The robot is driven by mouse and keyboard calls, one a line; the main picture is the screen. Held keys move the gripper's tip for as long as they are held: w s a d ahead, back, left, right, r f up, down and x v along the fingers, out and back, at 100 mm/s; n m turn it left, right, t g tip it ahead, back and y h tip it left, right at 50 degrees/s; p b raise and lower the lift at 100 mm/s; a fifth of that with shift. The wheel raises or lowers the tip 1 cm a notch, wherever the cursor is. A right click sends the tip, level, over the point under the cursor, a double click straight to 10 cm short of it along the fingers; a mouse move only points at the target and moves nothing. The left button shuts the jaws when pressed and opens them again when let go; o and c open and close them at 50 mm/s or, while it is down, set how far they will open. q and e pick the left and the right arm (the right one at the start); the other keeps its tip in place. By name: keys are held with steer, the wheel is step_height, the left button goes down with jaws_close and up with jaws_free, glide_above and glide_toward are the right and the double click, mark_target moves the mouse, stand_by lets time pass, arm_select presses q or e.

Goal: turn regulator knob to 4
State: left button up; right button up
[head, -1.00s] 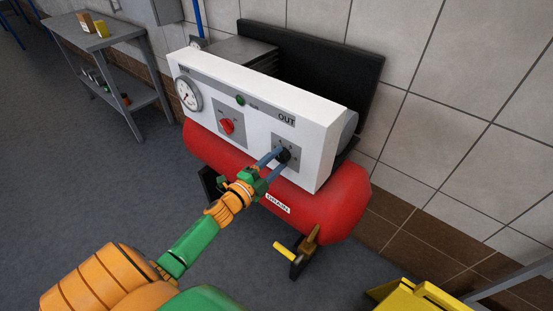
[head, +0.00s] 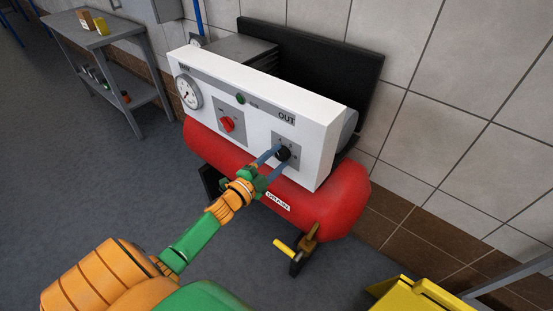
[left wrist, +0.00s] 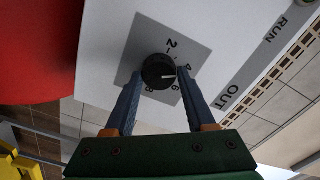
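The regulator knob (left wrist: 158,70) is a round black dial on a grey plate (left wrist: 200,52) with printed numbers. It also shows in the head view (head: 283,153), at the lower right of the white panel. In the left wrist view its white mark points right, between the 4 and the 6. My left gripper (head: 278,154) has its two blue fingers apart, one on either side of the knob. In the left wrist view the fingertips (left wrist: 160,72) lie close to the knob's sides; contact is not clear. My right gripper is not in view.
The white panel (head: 210,85) also carries a red switch (head: 227,124), a gauge (head: 189,92) and a green lamp (head: 240,99). The red tank (head: 340,205) lies below, with a yellow-handled drain valve (head: 284,248). A yellow object (head: 420,298) stands at lower right.

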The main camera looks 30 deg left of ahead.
arm_select(q)
steer(key=o, duration=0.3)
steer(key=s, duration=0.7)
steer(key=shift+a, duration=0.25)
